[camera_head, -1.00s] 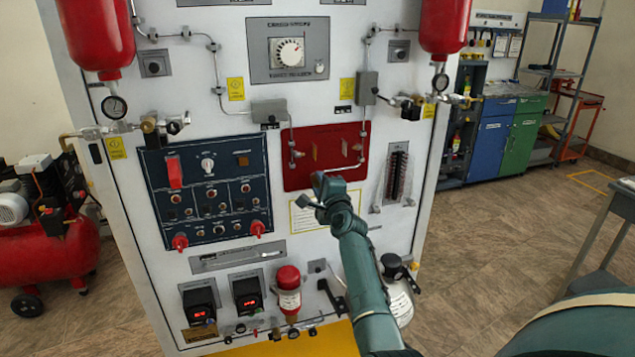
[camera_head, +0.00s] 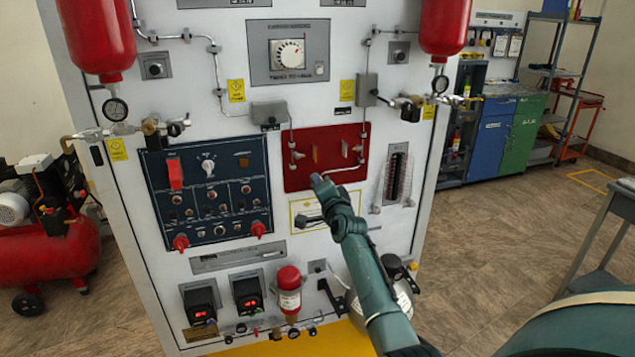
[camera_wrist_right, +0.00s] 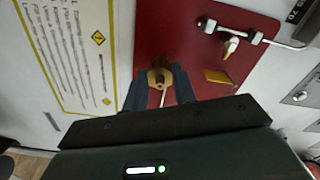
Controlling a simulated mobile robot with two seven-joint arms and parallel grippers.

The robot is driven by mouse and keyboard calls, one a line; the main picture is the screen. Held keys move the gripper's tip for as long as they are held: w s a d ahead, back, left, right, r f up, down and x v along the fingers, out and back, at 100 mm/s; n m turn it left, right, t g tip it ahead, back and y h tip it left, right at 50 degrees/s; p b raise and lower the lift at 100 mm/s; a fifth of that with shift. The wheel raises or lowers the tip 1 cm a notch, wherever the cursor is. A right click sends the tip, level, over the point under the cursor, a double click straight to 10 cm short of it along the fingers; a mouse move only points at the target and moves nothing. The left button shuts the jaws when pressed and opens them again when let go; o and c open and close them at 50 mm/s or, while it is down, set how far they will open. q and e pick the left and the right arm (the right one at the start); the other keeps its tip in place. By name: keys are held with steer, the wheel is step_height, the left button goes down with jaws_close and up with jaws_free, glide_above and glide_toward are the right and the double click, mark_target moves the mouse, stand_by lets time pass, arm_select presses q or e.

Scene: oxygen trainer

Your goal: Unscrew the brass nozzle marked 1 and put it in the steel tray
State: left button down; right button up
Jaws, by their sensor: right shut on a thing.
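My right gripper (camera_head: 320,190) is in front of the lower part of the red panel (camera_head: 298,180). In the right wrist view its two dark fingers are shut on a small brass nozzle (camera_wrist_right: 158,76), with an opening visible in its end. The mark on the nozzle cannot be read. I cannot tell whether the nozzle is still seated or free of the panel. In the head view the gripper's own wrist hides it. My left gripper and the steel tray are not in view.
A metal fitting with a pipe (camera_wrist_right: 232,38) and a small brass plate (camera_wrist_right: 218,77) are close beside the gripper on the red panel. A yellow-bordered notice (camera_wrist_right: 75,50) is on the other side. A blue switch panel (camera_head: 215,225) is to the left. A grey table (camera_head: 622,203) stands at right.

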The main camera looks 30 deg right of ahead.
steer(key=n+p, duration=0.1)
steer(key=n, duration=0.5)
steer(key=shift+f+n, duration=0.1)
steer(key=shift+n, duration=0.3)
steer(key=n, duration=0.4)
steer(key=shift+n, duration=0.3)
steer(key=o, duration=1)
steer(key=shift+s, duration=0.15)
